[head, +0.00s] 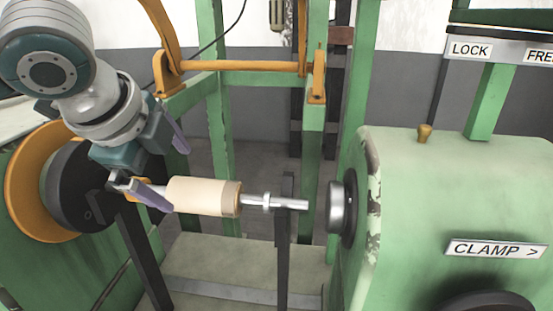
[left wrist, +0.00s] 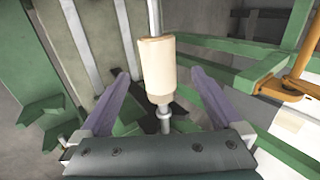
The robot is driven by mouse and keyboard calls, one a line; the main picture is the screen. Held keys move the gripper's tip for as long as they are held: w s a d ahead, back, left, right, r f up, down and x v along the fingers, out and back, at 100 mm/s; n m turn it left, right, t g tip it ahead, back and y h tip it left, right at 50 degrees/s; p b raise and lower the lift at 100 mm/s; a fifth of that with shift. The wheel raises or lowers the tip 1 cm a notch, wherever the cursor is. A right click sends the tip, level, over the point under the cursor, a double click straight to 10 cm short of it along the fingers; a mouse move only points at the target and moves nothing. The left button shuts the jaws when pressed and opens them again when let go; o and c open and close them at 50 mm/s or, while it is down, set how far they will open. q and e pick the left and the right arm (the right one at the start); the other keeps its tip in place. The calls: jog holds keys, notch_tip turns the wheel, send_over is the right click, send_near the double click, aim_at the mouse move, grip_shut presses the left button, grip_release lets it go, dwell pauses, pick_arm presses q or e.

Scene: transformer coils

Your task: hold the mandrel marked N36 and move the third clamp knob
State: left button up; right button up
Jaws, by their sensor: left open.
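The mandrel (head: 204,196) is a cream cylinder on a silver shaft, lying roughly level, its left end at the dark chuck and its right end on a dark upright rest. No N36 mark is legible. My left gripper (head: 166,166) is open at the mandrel's left part, its purple fingers spread. In the left wrist view the mandrel (left wrist: 158,70) lies between the fingers (left wrist: 161,77), with gaps on both sides. A black rounded part (head: 486,301) is cut off below the CLAMP sign; I cannot tell whether it is a clamp knob. My right gripper is out of view.
The green housing (head: 420,200) at right carries a CLAMP sign (head: 495,249), a brass knob (head: 425,133) and a round dark-and-silver end piece (head: 340,207) facing the mandrel's free end. A LOCK/FREE sign (head: 500,50) stands above. Orange bars (head: 240,66) and green posts stand behind.

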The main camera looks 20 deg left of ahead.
aim_at(187, 189)
pick_arm(q)
jog(key=x, duration=0.8)
jog(key=shift+s+d+f+b, duration=0.1)
jog(key=shift+s+b, duration=0.1)
jog(key=shift+b, duration=0.2)
jog(key=shift+w+f, duration=0.35)
jog(key=shift+f, duration=0.1)
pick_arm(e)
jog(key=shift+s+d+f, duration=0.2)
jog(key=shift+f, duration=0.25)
pick_arm(q)
jog(key=shift+c, duration=0.2)
grip_shut()
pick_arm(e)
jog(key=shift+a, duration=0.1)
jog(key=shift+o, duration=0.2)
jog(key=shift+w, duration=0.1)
